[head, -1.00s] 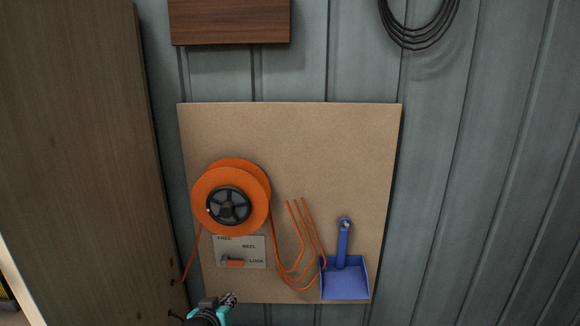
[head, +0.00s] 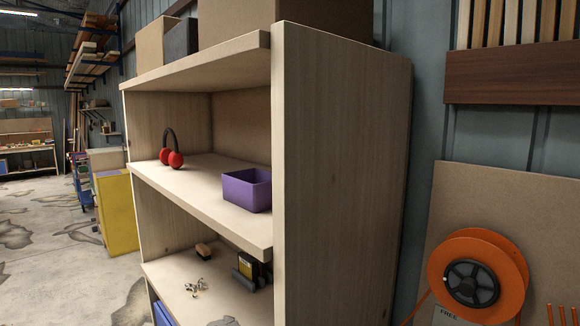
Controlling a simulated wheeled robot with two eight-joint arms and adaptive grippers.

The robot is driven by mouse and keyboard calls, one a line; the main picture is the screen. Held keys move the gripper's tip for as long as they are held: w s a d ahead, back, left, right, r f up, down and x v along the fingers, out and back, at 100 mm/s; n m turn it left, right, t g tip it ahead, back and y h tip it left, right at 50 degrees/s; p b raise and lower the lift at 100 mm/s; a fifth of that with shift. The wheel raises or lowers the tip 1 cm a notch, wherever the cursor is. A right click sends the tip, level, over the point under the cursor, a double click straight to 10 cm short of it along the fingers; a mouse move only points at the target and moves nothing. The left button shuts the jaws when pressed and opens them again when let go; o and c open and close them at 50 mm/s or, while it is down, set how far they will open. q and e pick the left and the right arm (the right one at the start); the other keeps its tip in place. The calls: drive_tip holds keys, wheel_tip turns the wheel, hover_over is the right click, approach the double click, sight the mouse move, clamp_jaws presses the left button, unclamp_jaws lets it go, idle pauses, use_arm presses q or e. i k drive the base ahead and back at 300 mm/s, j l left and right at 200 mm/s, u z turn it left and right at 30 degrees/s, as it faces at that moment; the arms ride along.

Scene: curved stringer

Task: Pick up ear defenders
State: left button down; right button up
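The ear defenders (head: 171,150) have red cups and a dark headband. They stand upright on the upper open shelf (head: 200,187) of a pale wooden shelving unit, near its left end. Nothing covers them. Neither of my grippers shows in the head view now.
A purple open box (head: 247,190) stands on the same shelf, to the right. The lower shelf holds a brush (head: 203,249), small metal pieces and a dark yellow-labelled item (head: 253,269). The unit's side panel (head: 340,180) is an obstacle. An orange reel (head: 477,277) is at right. Open floor lies left.

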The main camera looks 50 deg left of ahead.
sight(175, 158)
drive_tip(key=u, duration=2.35)
drive_tip(key=z, duration=0.75)
drive_tip(key=i+j+z, duration=0.15)
drive_tip(key=j+z, duration=0.2)
drive_tip(key=i+j+z, duration=0.1)
drive_tip(key=j+z, duration=0.25)
drive_tip(key=j, duration=0.15)
drive_tip(key=i+j+z, duration=0.1)
drive_tip(key=j+z, duration=0.2)
drive_tip(key=j, duration=0.15)
